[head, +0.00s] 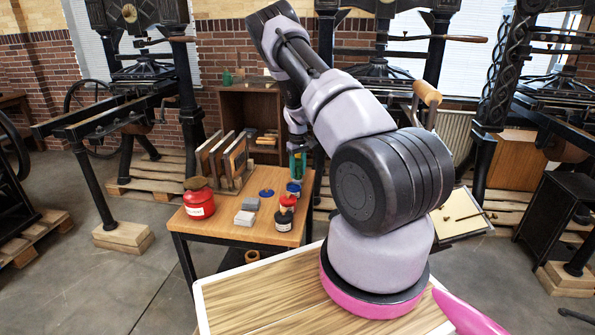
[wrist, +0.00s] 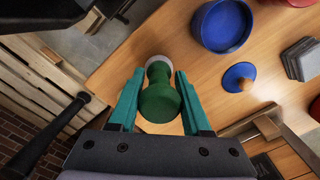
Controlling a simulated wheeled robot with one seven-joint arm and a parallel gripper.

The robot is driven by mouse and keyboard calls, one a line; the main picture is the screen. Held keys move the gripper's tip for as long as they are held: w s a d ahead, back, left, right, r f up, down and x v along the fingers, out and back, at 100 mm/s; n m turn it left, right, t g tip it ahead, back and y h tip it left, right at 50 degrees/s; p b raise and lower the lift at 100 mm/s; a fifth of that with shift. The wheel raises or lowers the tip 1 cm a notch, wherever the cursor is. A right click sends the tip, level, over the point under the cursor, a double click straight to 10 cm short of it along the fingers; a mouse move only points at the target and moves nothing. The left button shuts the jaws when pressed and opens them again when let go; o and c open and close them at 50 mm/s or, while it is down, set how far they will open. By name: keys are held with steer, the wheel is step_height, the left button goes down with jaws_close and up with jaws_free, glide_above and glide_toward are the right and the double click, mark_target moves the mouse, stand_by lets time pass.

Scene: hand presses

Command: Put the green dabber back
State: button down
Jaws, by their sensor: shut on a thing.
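The green dabber (wrist: 161,100) is between the two teal fingers of my gripper (wrist: 160,100) in the wrist view. It has a rounded green handle, and its pale pad end points away from me, towards the table. My gripper is shut on it. In the head view my gripper (head: 297,163) is at the table's back right, just behind a blue pot (head: 293,188). I cannot tell how high the pad is above the tabletop. The open blue pot (wrist: 222,26) and its blue lid (wrist: 238,77) with a wooden knob also show in the wrist view.
A blue lid (head: 266,192) lies mid-table. Iron presses stand around. Free wood shows at the front left.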

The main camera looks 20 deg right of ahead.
steer(key=shift+c, duration=1.8)
jaws_free()
steer(key=shift+f, duration=0.15)
step_height(320, 180, up, 12)
steer(key=shift+r, duration=0.15)
